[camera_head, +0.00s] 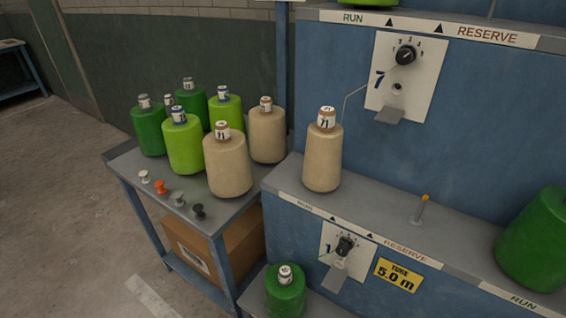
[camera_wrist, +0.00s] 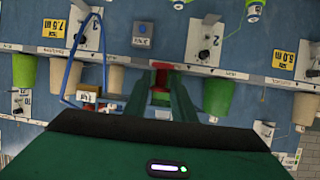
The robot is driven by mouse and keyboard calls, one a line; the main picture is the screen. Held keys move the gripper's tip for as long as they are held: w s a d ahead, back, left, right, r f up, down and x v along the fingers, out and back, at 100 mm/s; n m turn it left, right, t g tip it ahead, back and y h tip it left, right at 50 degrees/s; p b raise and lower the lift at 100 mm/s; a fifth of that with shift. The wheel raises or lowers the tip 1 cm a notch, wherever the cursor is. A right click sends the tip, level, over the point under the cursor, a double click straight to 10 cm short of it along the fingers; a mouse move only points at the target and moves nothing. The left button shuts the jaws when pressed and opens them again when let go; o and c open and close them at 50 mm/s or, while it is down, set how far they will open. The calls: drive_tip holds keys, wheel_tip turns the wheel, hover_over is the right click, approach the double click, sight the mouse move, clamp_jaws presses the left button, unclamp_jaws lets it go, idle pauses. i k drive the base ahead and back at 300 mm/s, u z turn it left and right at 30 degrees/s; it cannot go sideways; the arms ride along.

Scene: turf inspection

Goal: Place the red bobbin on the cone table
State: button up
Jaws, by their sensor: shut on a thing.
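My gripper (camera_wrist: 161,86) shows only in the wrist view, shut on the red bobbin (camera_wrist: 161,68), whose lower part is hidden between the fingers. It is held in front of the blue machine's shelf edge. The head view shows the cone table (camera_head: 124,159), grey-topped on blue legs, at left. Several green, lime and beige cones stand on it. Along its front edge are small bobbins: white (camera_head: 144,176), orange-red (camera_head: 161,187), grey (camera_head: 178,199) and black (camera_head: 199,211). My gripper is not seen near this table.
The blue machine (camera_head: 400,170) fills the right, with a beige cone (camera_head: 323,160) on its shelf beside the table. A cardboard box (camera_head: 190,243) sits under the table top. A thin peg (camera_head: 421,208) stands on the shelf. The floor (camera_head: 50,230) at left is clear.

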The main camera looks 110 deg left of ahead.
sight(120, 164)
drive_tip(key=k, duration=2.3)
drive_tip(key=u, duration=2.75)
drive_tip(key=k, duration=0.55)
drive_tip(key=z, duration=0.05)
